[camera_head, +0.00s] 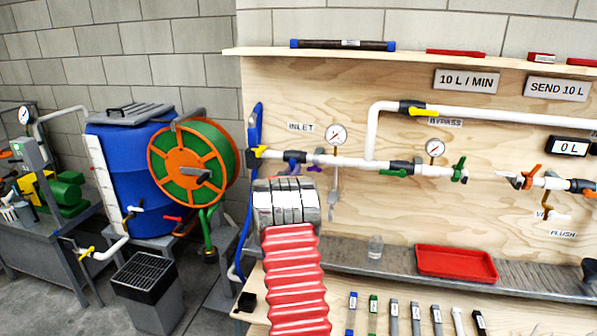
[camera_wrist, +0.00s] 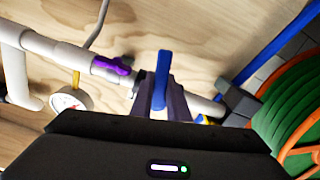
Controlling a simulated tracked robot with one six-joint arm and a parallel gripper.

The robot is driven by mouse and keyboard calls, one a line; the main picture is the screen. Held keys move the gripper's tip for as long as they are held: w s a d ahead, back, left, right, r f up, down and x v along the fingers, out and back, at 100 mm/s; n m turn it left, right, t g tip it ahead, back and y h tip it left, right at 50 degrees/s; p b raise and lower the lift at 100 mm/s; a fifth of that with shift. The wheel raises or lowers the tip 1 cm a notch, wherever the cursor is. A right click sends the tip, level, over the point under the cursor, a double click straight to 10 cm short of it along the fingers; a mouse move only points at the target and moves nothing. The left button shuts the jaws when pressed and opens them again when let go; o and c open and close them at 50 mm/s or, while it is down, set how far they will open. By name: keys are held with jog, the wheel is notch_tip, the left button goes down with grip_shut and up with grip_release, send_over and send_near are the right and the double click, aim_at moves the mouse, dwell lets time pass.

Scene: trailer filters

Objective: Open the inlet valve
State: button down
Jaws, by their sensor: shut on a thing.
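The INLET label (camera_head: 300,127) is on the wooden board, above the left part of the white pipe (camera_head: 345,161). In the wrist view a blue valve handle (camera_wrist: 162,72) stands up between the fingers of my gripper (camera_wrist: 160,98), which is shut on it. The handle lies roughly across the pipe (camera_wrist: 75,58). The lower part of the handle and the valve body are partly hidden by the fingers. In the head view my gripper (camera_head: 293,160) is at the pipe under the label, largely hidden by my wrist.
A purple valve handle (camera_wrist: 112,65) and a gauge (camera_wrist: 70,100) sit close by along the pipe. A yellow valve (camera_head: 256,153) and a blue hose (camera_head: 250,190) are at the left. A hose reel (camera_head: 182,148) stands left of the board. A red tray (camera_head: 455,262) lies on the shelf.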

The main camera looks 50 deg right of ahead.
dwell(0.3)
jog(key=c, duration=1.7)
grip_release()
jog(key=shift+s+a, duration=0.1)
jog(key=shift+v, duration=6.8)
jog(key=shift+f, duration=0.1)
